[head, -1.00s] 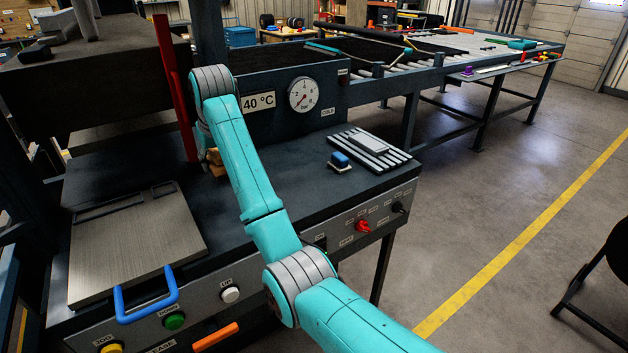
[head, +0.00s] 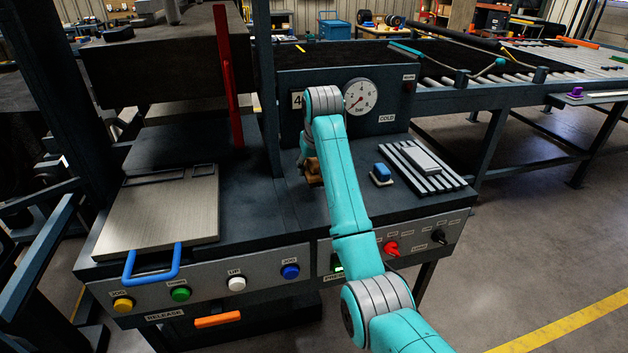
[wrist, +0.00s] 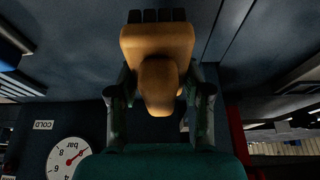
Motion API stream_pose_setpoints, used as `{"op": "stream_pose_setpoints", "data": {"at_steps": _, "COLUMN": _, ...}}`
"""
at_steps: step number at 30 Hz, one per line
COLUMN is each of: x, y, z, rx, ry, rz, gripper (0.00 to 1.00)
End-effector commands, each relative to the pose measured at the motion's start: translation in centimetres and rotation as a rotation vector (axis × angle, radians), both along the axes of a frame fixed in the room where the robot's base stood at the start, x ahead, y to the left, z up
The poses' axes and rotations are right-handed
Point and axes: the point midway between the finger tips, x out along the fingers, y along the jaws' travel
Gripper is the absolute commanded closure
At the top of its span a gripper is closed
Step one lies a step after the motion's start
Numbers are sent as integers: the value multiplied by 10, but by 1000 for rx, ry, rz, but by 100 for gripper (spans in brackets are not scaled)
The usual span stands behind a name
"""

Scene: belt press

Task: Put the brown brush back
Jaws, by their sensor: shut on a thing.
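The brown brush (wrist: 157,42) is in my gripper (wrist: 158,93) in the wrist view, with a rounded handle between the two fingers. Its wide block and a dark bristle edge point to the top of that picture. My gripper is shut on it. In the head view the brush (head: 314,172) shows only in part, low over the dark bench top left of my arm, and my arm hides most of the gripper. I cannot tell whether the brush touches the bench.
A blue-topped block (head: 382,175) and a slatted rack (head: 428,166) lie right of my arm. The pressure gauge (head: 360,97) panel stands behind. A red upright bar (head: 226,80) and a metal plate with a blue handle (head: 165,212) are left. Bench top between is clear.

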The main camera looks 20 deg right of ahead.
Motion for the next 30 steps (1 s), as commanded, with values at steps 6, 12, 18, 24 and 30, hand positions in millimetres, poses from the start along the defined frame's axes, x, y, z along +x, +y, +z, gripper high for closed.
{"op": "stream_pose_setpoints", "data": {"at_steps": 6, "x": 0, "y": 0, "z": -20, "rx": 0, "ry": 0, "rz": 0, "gripper": 88}}
{"op": "stream_pose_setpoints", "data": {"at_steps": 12, "x": 0, "y": 0, "z": -42, "rx": 0, "ry": -1, "rz": 0, "gripper": 88}}
{"op": "stream_pose_setpoints", "data": {"at_steps": 18, "x": 0, "y": 0, "z": -42, "rx": 0, "ry": -1, "rz": 0, "gripper": 88}}
{"op": "stream_pose_setpoints", "data": {"at_steps": 24, "x": 0, "y": 0, "z": -45, "rx": 0, "ry": 0, "rz": 0, "gripper": 41}}
{"op": "stream_pose_setpoints", "data": {"at_steps": 30, "x": 0, "y": 0, "z": -45, "rx": 0, "ry": 0, "rz": 0, "gripper": 26}}
